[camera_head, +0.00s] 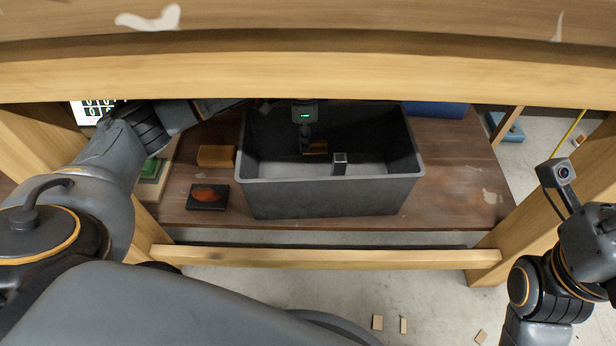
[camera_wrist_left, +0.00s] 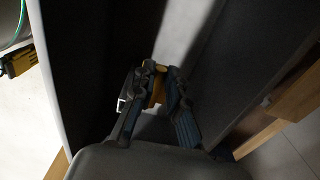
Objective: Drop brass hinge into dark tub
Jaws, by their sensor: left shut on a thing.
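The dark tub (camera_head: 330,199) is a deep grey open box on the brown lower shelf, in the middle of the head view. My left gripper (camera_head: 312,146) reaches down into its opening from the back. It is shut on the brass hinge (camera_head: 318,147), a small golden piece. In the left wrist view the hinge (camera_wrist_left: 157,92) shows between the two fingers of the left gripper (camera_wrist_left: 160,85), with the tub's walls on both sides. The hinge appears held above the tub's floor; the exact gap is unclear. My right gripper's fingers are out of view.
A small dark block with a pale top (camera_head: 339,161) is in the tub. Left of the tub are an orange-brown block (camera_head: 216,156) and a black piece with a red-orange oval (camera_head: 208,197). A blue bin (camera_head: 436,109) stands behind. The wooden table edge (camera_head: 300,75) passes above the shelf.

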